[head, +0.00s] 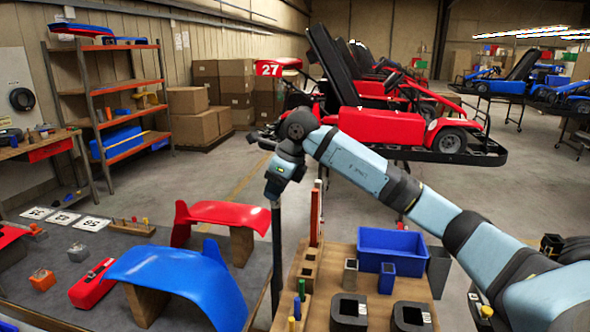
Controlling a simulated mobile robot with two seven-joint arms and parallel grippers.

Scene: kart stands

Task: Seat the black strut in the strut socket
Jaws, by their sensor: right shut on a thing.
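My right gripper (275,193) points down and is shut on the upper end of the black strut (277,255). The strut hangs upright between the grey table with the fenders and the wooden board. Its lower end is near the board's left edge; I cannot tell whether it touches anything. I cannot make out for certain which part is the strut socket. A wooden block (304,279) on the board, right of the strut, has a red upright bar (316,215) at its back. My left gripper is out of view.
The wooden board (383,299) also carries a blue bin (392,248), a small blue holder (387,278) and black square holders (349,312). A red fender (222,214) and a blue fender (176,278) stand left of the strut. A red kart (385,124) stands behind my arm.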

